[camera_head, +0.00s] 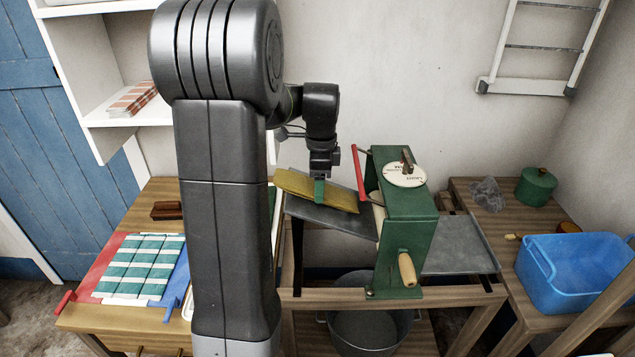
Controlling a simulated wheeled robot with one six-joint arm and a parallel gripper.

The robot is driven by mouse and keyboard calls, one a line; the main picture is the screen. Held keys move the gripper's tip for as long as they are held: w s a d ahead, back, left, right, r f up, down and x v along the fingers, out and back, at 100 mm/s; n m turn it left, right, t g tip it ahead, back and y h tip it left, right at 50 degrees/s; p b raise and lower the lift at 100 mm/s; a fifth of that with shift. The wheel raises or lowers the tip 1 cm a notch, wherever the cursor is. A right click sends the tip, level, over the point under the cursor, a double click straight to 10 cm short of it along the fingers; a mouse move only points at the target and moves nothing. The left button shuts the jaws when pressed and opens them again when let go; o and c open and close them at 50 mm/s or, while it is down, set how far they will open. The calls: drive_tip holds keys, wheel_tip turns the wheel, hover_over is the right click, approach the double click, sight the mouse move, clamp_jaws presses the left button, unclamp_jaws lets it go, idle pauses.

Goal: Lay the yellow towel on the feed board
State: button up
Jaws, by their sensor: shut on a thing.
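The yellow towel (294,184) is a flat folded strip, tilted down to the right, over the upper part of the feed board. The feed board (335,219) is a dark grey sloping plate on the left side of the green mangle (408,225). My gripper (319,188) points down and is shut on the towel near its middle. Whether the towel touches the board or hangs just above it, I cannot tell. My arm hides part of the table to the left.
The mangle has a red lever (359,172) beside the board and a wooden crank handle (407,269) in front. A grey tray (455,246) lies to its right, a metal tub (368,325) below. A blue basin (575,275) stands right; striped cloth (143,266) lies left.

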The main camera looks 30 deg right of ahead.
sight(308, 184)
drive_tip(key=o, duration=1.3)
wheel_tip(308, 184, up, 14)
drive_tip(key=shift+s+d+f, duration=0.1)
drive_tip(key=shift+d, duration=0.05)
drive_tip(key=f, duration=1.4)
drive_tip(key=shift+a, duration=0.2)
drive_tip(key=shift+w+a+r, duration=0.5)
drive_tip(key=shift+a+r, duration=0.25)
drive_tip(key=shift+a, duration=0.05)
drive_tip(key=shift+w+a+r+p, duration=0.15)
drive_tip(key=shift+a+r+p, duration=0.05)
drive_tip(key=shift+a+p, duration=0.15)
